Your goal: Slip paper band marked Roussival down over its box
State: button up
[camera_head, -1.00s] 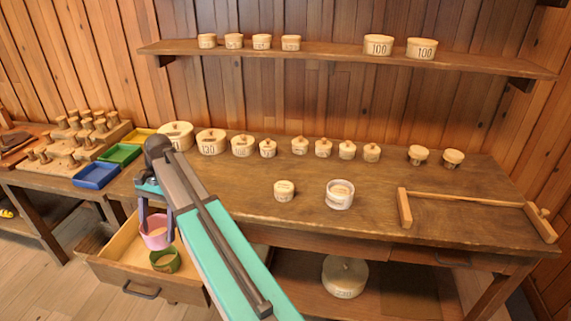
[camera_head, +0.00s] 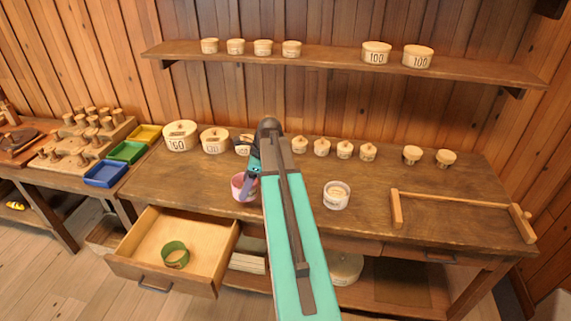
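My gripper (camera_head: 250,186) is shut on a pink paper band (camera_head: 237,188) and holds it at the front left of the workbench. Any name on the band is too small to read. A green band (camera_head: 175,254) lies in the open drawer (camera_head: 215,262). A round box with a pale white band around it (camera_head: 337,196) stands on the bench to the right of my arm. The small lidded box that stood left of it is hidden behind my arm. I cannot tell whether the pink band touches the bench.
Lidded round boxes stand along the back of the workbench (camera_head: 375,215), including a large one (camera_head: 180,136) at left. A wooden frame (camera_head: 460,203) lies at right. Blue (camera_head: 105,174), green (camera_head: 128,152) and yellow (camera_head: 147,134) trays sit left. A shelf (camera_head: 330,60) hangs above.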

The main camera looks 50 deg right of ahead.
jog(key=s+d+r+m+p, duration=0.1)
jog(key=s+d+m, duration=0.1)
jog(key=d, duration=0.2)
jog(key=s+d+r+m+h+p, duration=0.1)
jog(key=s+d+m+p, duration=0.1)
jog(key=s+d, duration=0.1)
jog(key=s+d+r+m+t+h+p, duration=0.1)
jog(key=s+d+m, duration=0.1)
jog(key=d, duration=0.3)
jog(key=shift+s+d+m, duration=0.15)
jog(key=shift+s+m, duration=0.15)
jog(key=shift+f+h, duration=0.1)
jog(key=shift+h, duration=0.2)
jog(key=shift+f, duration=0.2)
jog(key=shift+f+b, duration=1.2)
jog(key=shift+f, duration=0.1)
jog(key=shift+f, duration=1.3)
dwell(1.7)
jog(key=o, duration=1.2)
jog(key=shift+o, duration=0.3)
